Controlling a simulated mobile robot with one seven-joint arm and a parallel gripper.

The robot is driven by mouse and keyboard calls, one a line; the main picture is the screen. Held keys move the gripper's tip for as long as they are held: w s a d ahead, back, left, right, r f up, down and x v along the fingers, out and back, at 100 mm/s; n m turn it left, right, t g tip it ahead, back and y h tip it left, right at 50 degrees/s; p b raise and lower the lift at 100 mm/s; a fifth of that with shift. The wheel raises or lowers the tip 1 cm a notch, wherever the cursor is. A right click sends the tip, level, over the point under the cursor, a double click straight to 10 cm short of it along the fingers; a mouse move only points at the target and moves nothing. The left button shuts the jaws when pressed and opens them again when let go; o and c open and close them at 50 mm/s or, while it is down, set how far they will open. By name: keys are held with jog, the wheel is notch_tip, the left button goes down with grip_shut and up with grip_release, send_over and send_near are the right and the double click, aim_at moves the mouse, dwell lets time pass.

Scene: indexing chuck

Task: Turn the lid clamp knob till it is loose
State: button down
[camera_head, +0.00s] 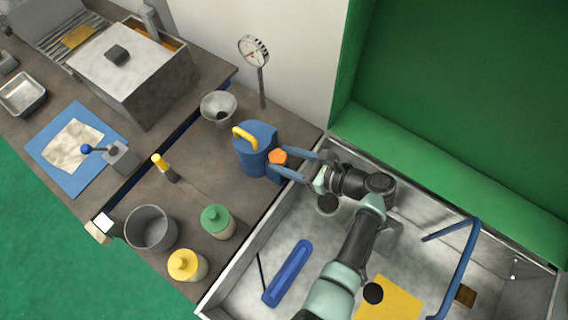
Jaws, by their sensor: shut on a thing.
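A blue canister (251,157) with a yellow handle (245,137) on top stands near the right edge of the bench. An orange knob (278,156) is on its right side, which I take for the lid clamp knob. My gripper (284,161) reaches in from the right, with its two blue fingers on either side of the knob. It is shut on the knob. The contact faces are partly hidden, and I cannot tell how tight the knob sits.
A metal bowl (218,108) and a dial gauge on a post (254,52) stand behind the canister. A green-capped jar (217,221), a yellow-capped jar (187,265) and a grey pot (150,228) stand in front. A walled tray (240,272) lies right of the bench.

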jog(key=n+g+b, duration=0.1)
jog(key=b, duration=0.1)
jog(key=n+g+y+b, duration=0.1)
jog(key=n+g+b, duration=0.1)
jog(key=w+n+g+y+b, duration=0.1)
jog(key=b, duration=0.1)
jog(key=shift+d+f+n+g+b, duration=0.25)
jog(key=shift+f+n+g+b, duration=0.05)
jog(key=shift+f+g+b, duration=0.1)
jog(key=n+g+b, duration=0.2)
jog(key=g+b, duration=0.1)
jog(key=shift+w+r+n+b, duration=0.2)
jog(key=shift+r+n+b, duration=0.1)
jog(key=shift+n, duration=0.1)
jog(key=shift+a+r+g, duration=0.1)
jog(key=shift+g, duration=0.3)
jog(key=shift+c, duration=1.3)
grip_release()
jog(key=b+v, duration=0.1)
jog(key=v, duration=0.1)
jog(key=b+v, duration=0.2)
jog(key=v, duration=0.1)
jog(key=shift+w+d, duration=0.1)
jog(key=shift+d, duration=0.15)
jog(key=shift+b+v, duration=1)
jog(key=shift+b, duration=0.15)
